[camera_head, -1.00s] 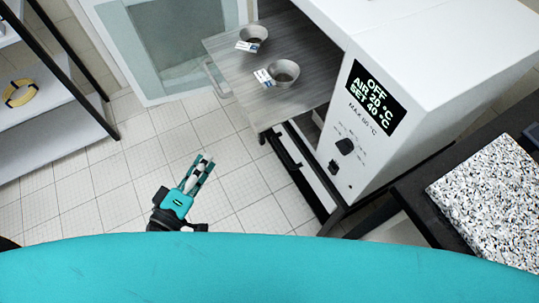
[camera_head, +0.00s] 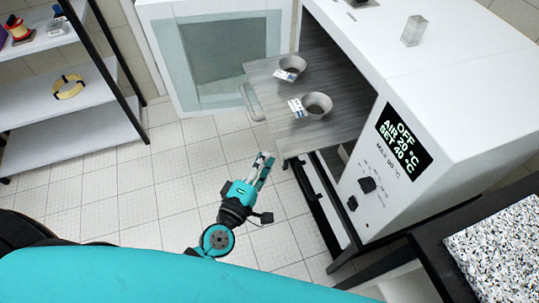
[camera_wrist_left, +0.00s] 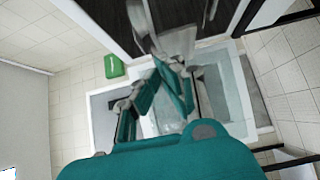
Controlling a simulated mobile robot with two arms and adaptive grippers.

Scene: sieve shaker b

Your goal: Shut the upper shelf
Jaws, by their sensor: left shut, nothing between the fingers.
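The upper shelf (camera_head: 340,80) is a grey, brushed-metal plate pulled far out of the white drying oven (camera_head: 455,95). Its handle (camera_head: 250,100) is on the front edge, facing left. Two grey bowls (camera_head: 292,67) (camera_head: 317,105) stand on the shelf, each with a small white-and-blue label beside it. My left gripper (camera_head: 264,158) is shut and empty, just in front of the shelf's near front corner, apart from the handle. Its teal fingers also show in the left wrist view (camera_wrist_left: 172,85). My right gripper is not in view.
The oven door (camera_head: 215,60) with its glass pane stands open at the back left. A white rack (camera_head: 70,130) with a yellow ring stands at the left. A dark bench (camera_head: 440,235) with a speckled slab is at the right. Tiled floor is clear between.

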